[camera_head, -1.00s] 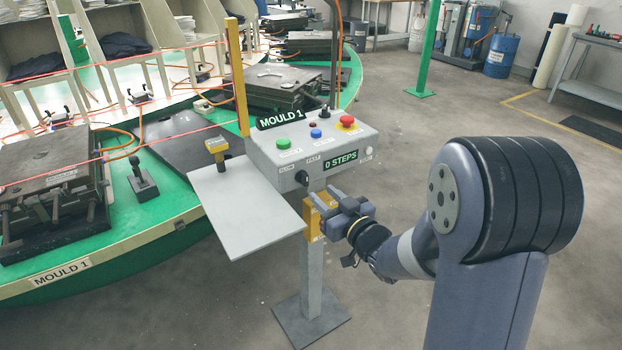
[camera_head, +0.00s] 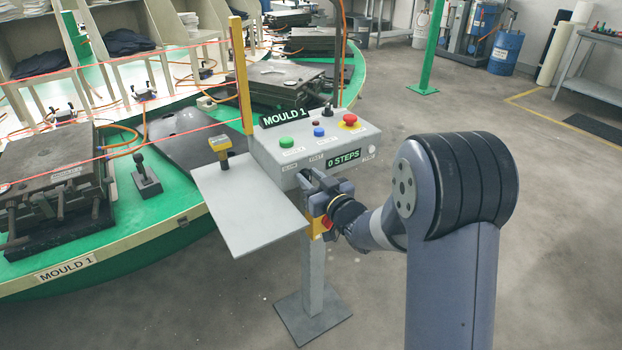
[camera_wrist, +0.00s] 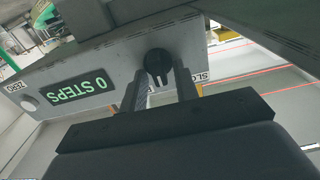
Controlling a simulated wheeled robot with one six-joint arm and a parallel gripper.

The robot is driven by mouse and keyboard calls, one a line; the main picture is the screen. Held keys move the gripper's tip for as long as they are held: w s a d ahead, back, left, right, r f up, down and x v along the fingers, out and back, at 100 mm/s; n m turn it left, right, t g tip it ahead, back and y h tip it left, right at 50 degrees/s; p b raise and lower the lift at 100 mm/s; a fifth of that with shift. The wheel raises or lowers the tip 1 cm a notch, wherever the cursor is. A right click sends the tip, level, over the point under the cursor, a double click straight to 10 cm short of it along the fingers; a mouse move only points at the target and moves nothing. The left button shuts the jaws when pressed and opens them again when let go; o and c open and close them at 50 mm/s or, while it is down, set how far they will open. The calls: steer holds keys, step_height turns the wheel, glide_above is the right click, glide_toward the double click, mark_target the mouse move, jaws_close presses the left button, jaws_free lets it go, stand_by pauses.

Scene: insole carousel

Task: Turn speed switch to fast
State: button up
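The grey control box (camera_head: 270,150) stands on a post with a sloped top. Its speed switch is a black knob (camera_wrist: 158,62) on the front face, seen upside down in the wrist view. The FAST label (camera_head: 316,161) shows on the box in the head view, where my gripper hides the knob. My gripper (camera_head: 313,178) is at the box's front face. In the wrist view my gripper (camera_wrist: 161,78) is open, one finger on each side of the knob. A gap shows beside the knob; I cannot tell whether either finger touches it.
A display (camera_head: 344,159) reads 0 STEPS. Green (camera_head: 287,142) and blue (camera_head: 319,132) buttons and a red emergency stop (camera_head: 349,120) sit on top. A grey shelf plate (camera_head: 250,203) juts out at left.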

steer(key=c, duration=0.3)
steer(key=shift+m, duration=0.3)
steer(key=m, duration=0.4)
steer(key=shift+w+d, duration=0.1)
steer(key=shift+d, duration=0.05)
steer(key=shift+d+f+m, duration=0.1)
steer(key=shift+m, duration=2.1)
steer(key=o, duration=0.6)
